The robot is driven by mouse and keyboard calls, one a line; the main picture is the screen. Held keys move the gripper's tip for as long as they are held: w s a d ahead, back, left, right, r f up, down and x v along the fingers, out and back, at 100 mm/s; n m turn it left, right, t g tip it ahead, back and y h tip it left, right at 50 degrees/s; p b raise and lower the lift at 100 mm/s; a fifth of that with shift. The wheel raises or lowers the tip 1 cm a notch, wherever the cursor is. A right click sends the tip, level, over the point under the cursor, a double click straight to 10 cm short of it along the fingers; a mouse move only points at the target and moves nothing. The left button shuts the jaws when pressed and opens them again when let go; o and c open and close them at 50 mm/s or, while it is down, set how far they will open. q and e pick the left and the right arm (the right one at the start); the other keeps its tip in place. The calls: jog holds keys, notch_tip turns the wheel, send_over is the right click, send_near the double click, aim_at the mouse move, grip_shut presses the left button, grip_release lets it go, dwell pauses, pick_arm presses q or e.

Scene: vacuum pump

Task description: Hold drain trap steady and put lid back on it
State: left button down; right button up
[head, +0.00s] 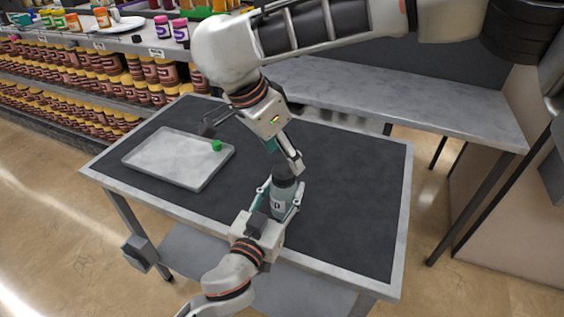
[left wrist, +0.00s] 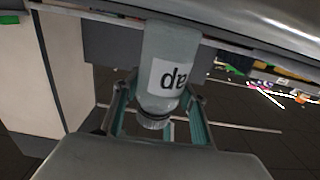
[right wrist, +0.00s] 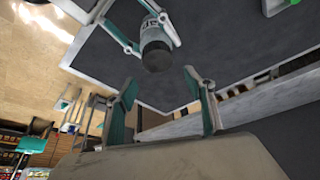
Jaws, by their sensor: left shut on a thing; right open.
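The drain trap (head: 281,200) is a grey-teal bottle with a white label, upright over the front middle of the table. My left gripper (head: 280,190) is shut around its sides; in the left wrist view the trap (left wrist: 178,76) appears upside down between the fingers. The trap's top (right wrist: 155,56) is dark and round in the right wrist view; I cannot tell whether this is a lid or an open mouth. My right gripper (right wrist: 160,80) is open and empty, with its fingers near and above that top; in the head view it points down at the trap.
A grey tray (head: 165,160) lies on the left of the dark-topped table (head: 345,215), with a small green piece (head: 216,146) near its right edge. A grey bench (head: 430,108) stands behind. Shelves with jars are at the left. The table's right side is clear.

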jog(key=shift+r, duration=0.4)
jog(key=shift+c, duration=0.4)
